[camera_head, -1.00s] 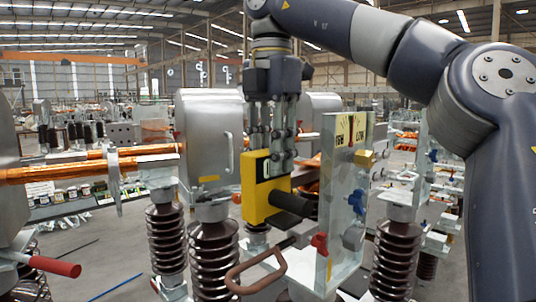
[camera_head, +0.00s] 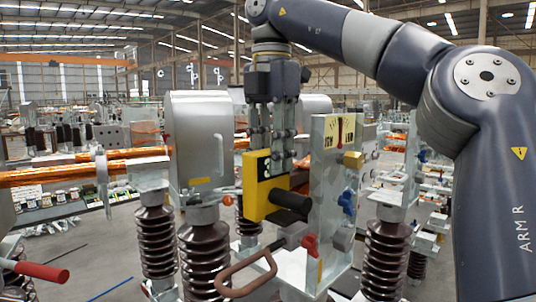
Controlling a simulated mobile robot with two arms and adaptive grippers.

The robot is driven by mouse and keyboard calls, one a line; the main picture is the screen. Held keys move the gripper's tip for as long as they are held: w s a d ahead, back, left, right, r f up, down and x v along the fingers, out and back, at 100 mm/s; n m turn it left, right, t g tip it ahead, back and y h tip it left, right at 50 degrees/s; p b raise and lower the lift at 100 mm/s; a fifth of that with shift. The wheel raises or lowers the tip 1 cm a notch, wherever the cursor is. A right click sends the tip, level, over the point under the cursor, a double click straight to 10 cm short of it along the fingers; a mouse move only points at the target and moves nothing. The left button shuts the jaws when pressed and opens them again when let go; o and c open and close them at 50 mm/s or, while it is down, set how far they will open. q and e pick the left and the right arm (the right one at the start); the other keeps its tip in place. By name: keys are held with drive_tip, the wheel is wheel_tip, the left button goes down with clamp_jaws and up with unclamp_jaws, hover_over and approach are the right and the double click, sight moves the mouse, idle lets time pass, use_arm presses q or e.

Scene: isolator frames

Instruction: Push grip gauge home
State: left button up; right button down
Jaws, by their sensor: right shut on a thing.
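The grip gauge (camera_head: 263,200) is a yellow block with a dark panel and a black cylindrical handle (camera_head: 291,202) pointing to the lower right. My right gripper (camera_head: 269,158) comes down from above and is shut on the grip gauge, its fingers partly hidden behind the block. The gauge is upright, just left of a pale metal panel (camera_head: 326,195) with yellow labels. I cannot tell whether the gauge touches anything behind it. My left gripper is not in view.
A brown loop handle (camera_head: 247,276) sticks out below the gauge. Brown ribbed insulators (camera_head: 205,259) stand at left and right (camera_head: 386,262). A grey metal housing (camera_head: 200,140) is left of the gripper. A red-handled lever (camera_head: 42,272) is at lower left.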

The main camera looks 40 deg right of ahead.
drive_tip(key=c, duration=1.2)
unclamp_jaws()
drive_tip(key=shift+s, duration=0.1)
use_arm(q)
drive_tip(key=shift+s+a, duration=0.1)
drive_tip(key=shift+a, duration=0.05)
use_arm(e)
drive_tip(key=shift+a, duration=0.15)
